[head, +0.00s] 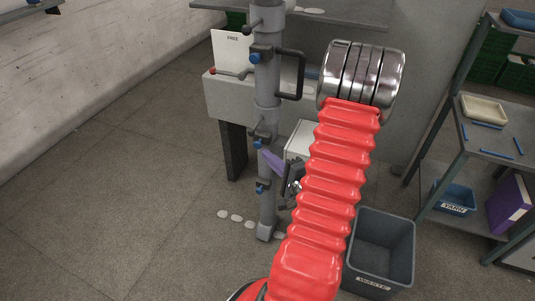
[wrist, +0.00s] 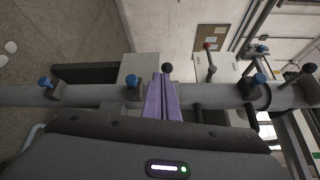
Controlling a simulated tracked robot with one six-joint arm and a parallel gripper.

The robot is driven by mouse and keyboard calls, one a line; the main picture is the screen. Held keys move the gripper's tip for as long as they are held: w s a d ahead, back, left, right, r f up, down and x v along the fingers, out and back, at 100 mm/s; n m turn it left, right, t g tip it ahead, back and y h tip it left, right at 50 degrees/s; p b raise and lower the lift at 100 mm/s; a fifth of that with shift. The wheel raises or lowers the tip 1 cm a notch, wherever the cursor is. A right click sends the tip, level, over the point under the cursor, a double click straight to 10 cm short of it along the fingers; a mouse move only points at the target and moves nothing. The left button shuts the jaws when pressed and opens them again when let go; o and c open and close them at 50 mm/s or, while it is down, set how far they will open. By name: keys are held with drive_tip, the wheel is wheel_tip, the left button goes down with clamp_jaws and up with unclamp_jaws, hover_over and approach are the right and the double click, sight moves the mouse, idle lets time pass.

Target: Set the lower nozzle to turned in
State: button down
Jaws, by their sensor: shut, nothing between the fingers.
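The grey upright post (head: 266,100) carries several collars with blue knobs and short black-ball levers. The lower black-ball lever (head: 250,134), which I take for the lower nozzle's, is at mid-post just above a blue knob (head: 257,143). In the wrist view the post runs sideways and this black ball (wrist: 168,67) shows just beyond my fingertips. My gripper (head: 266,154) has purple fingers, shut and empty, pointing at the post beside that lever. It also shows in the wrist view (wrist: 160,80). I cannot tell whether it touches. The red arm sleeve hides part of the area.
A black loop handle (head: 301,75) and a red-ball lever (head: 213,71) are higher up near the post. A grey waste bin (head: 408,230) stands at lower right, beside a shelf rack (head: 440,140). Floor at left is clear.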

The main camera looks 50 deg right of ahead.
drive_tip(key=w+a+r+n+y, duration=0.3)
drive_tip(key=w+a+y, duration=0.15)
drive_tip(key=a, duration=0.35)
drive_tip(key=w+a+r+n+y, duration=0.3)
drive_tip(key=a+n+y, duration=0.15)
drive_tip(key=a, duration=0.35)
drive_tip(key=a+r+n+g+y, duration=0.3)
drive_tip(key=a+n+g+y, duration=0.25)
drive_tip(key=a, duration=0.85)
drive_tip(key=s+a+n+g+h, duration=0.3)
drive_tip(key=s+a+n+g, duration=0.3)
drive_tip(key=s+a+g, duration=0.3)
drive_tip(key=s+d+r+n+t+h, duration=0.1)
drive_tip(key=s+r+n+t+h, duration=0.2)
drive_tip(key=r+h, duration=0.3)
wheel_tip(320, 180, up, 2)
drive_tip(key=shift+s+d+r+n+t, duration=0.2)
drive_tip(key=shift+n+t, duration=0.15)
drive_tip(key=shift+n, duration=0.45)
drive_tip(key=shift+f+h, duration=0.1)
drive_tip(key=shift+h, duration=0.15)
